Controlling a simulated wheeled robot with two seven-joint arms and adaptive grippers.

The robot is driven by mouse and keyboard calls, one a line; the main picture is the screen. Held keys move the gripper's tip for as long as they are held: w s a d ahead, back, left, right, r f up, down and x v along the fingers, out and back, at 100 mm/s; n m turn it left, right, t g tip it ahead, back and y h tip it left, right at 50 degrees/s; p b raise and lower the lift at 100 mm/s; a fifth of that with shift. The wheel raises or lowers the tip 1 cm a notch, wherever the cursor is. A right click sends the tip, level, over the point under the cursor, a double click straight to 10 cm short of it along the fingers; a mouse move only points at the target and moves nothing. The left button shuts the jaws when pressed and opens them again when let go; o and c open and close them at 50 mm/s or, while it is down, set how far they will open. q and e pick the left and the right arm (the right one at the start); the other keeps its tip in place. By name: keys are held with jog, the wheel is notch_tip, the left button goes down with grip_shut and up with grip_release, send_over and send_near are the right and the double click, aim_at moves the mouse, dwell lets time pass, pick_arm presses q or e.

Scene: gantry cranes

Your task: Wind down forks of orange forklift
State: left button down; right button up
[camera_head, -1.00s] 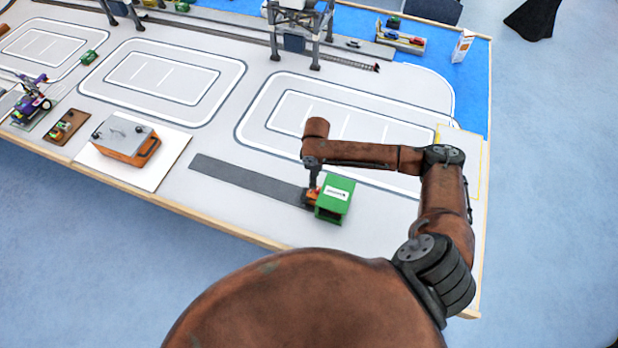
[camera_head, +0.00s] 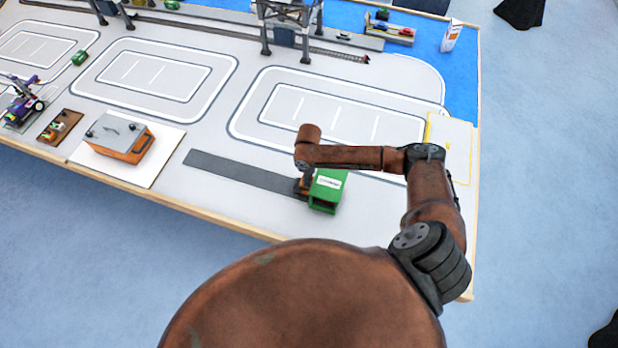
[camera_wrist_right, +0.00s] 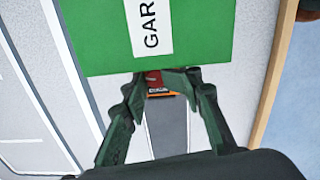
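A green garage box (camera_head: 328,190) with a white label stands near the table's front edge, at the right end of a dark grey strip. It also fills the top of the right wrist view (camera_wrist_right: 95,40). A small red and orange part, likely the orange forklift (camera_wrist_right: 155,84), shows just below the garage's edge between my right fingertips. Its forks cannot be made out. My right gripper (camera_wrist_right: 166,78) has its fingertips apart, close to this part; contact cannot be told. In the head view, my arm mostly hides this gripper and the forklift. My left gripper is out of view.
The dark strip (camera_head: 235,170) runs left from the garage and is clear. A grey-lidded orange box (camera_head: 120,138) stands on a white plate to the left. Gantry cranes (camera_head: 285,25) stand at the back. The wooden table edge (camera_head: 220,221) is close in front.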

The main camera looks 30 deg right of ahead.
jog(key=shift+d+f, duration=0.15)
jog(key=c, duration=0.3)
jog(key=shift+s, duration=0.15)
grip_shut()
jog(key=shift+n+p, duration=0.6)
jog(key=shift+n, duration=0.1)
jog(key=o, duration=0.7)
grip_release()
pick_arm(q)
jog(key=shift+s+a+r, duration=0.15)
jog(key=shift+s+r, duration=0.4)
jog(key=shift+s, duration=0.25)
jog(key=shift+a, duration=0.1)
